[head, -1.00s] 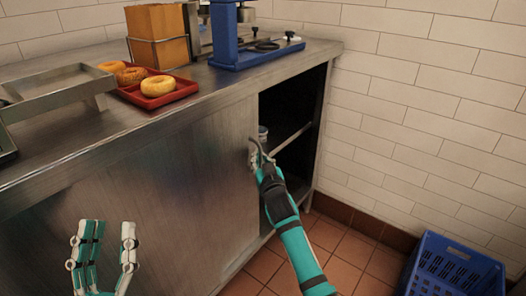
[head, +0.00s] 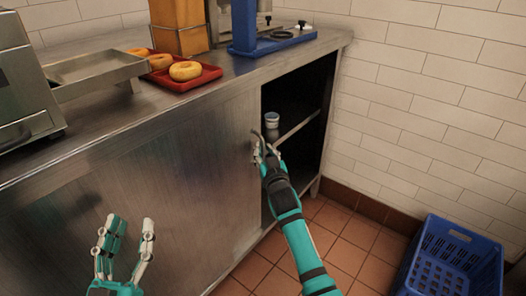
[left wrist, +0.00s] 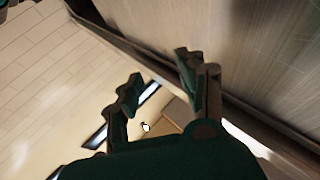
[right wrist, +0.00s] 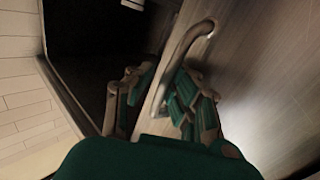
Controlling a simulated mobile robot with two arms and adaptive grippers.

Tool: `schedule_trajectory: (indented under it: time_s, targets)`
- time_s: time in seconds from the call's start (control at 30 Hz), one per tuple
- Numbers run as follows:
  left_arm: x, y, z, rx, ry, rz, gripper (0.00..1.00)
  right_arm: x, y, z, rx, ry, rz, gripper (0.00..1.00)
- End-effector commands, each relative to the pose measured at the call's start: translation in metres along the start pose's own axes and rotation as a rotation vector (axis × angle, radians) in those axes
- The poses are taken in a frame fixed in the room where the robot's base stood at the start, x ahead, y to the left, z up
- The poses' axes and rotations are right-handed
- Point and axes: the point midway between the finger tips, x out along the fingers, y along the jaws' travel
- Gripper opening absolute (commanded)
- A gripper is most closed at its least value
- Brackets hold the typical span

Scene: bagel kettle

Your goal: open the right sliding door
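The right sliding door (head: 215,150) is a brushed-metal panel on the front of the steel counter. It stands partly slid to the left, leaving a dark opening (head: 312,95) at the counter's right end. Its curved bar handle shows in the right wrist view (right wrist: 186,48). My right gripper (head: 264,150) is at the door's leading edge, by the handle. In the right wrist view my right gripper (right wrist: 158,98) has its fingers apart, with the door edge and the handle's lower end between them; contact is unclear. My left gripper (head: 124,245) is open and empty before the counter front.
Inside the opening a small jar (head: 271,119) stands on a shelf. A blue crate (head: 436,225) sits on the tiled floor at right, near the white brick wall (head: 440,75). A red tray (head: 205,80) with doughnuts and a blue press (head: 262,45) stand on the counter.

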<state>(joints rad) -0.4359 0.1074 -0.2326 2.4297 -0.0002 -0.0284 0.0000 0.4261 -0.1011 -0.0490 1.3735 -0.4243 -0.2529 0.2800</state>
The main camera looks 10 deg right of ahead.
Motion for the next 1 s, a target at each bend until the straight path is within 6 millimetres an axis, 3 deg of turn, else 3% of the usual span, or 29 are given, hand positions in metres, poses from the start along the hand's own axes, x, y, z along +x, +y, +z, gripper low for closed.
schedule_trajectory:
  time_s: [0.27,0.43,0.8,1.0]
  targets:
    - [0.000,0.000,-0.001,0.000,0.003,0.000,0.40,0.000,-0.002,-0.001,0.005,0.002,-0.003,0.22]
    - [0.000,0.000,-0.001,0.000,0.003,0.000,0.40,-0.011,-0.002,0.000,0.004,0.002,-0.003,0.22]
    - [0.000,0.000,-0.001,0.000,0.002,0.000,0.40,-0.083,0.000,0.001,0.005,-0.001,-0.001,0.22]
    - [0.000,0.000,-0.001,0.000,0.002,0.000,0.40,-0.112,0.001,0.001,0.004,0.000,0.000,0.22]
